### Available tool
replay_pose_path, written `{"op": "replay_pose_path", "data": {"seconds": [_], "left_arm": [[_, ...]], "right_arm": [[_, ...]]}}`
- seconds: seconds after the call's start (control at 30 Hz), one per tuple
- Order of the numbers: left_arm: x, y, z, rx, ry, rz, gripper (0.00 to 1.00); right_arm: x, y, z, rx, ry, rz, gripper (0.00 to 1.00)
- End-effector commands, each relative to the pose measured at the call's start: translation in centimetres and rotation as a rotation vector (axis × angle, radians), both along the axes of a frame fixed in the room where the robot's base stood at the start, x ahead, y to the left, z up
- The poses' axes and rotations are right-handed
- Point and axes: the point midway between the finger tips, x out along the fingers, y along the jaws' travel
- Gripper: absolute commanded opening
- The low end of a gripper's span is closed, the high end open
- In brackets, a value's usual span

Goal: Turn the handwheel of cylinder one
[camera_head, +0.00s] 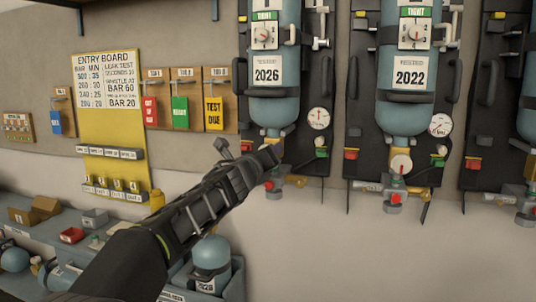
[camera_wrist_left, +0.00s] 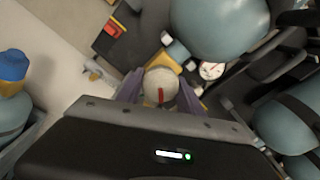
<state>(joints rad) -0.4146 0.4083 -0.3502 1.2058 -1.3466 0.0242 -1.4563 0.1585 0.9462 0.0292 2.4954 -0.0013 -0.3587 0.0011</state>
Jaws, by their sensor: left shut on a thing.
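The left pale-blue cylinder (camera_head: 274,108), labelled 2026, hangs valve-down on a dark wall set. My left gripper (camera_head: 273,155) is at the valve just below it. In the left wrist view my left gripper (camera_wrist_left: 160,90) has its purple fingers on both sides of a round pale handwheel (camera_wrist_left: 160,84) with a red mark, shut on it. The cylinder's lower end (camera_wrist_left: 222,25) shows above it. In the head view the gripper hides this handwheel. No readable number marks this set as cylinder one. My right gripper is in neither view.
A second set to the right holds a cylinder (camera_head: 405,110) labelled 2022, with its own pale handwheel (camera_head: 401,164). A gauge (camera_head: 319,117) sits right of the gripper. A yellow entry board (camera_head: 112,125) hangs at left. A bench (camera_head: 62,232) with small boxes is below.

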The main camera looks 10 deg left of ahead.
Motion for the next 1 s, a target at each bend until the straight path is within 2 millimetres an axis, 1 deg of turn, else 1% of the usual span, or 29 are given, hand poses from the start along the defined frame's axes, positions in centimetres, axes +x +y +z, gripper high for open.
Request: {"op": "replay_pose_path", "data": {"seconds": [0.6,0.8,1.0], "left_arm": [[0.03,0.19,-0.15,0.575,-0.034,0.004,0.03],[0.03,0.22,-0.12,0.714,-0.044,0.006,0.03],[0.03,0.22,-0.11,0.797,-0.050,0.006,0.03]], "right_arm": [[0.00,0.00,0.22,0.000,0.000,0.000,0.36],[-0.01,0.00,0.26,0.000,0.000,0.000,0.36],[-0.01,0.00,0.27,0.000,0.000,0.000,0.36]]}}
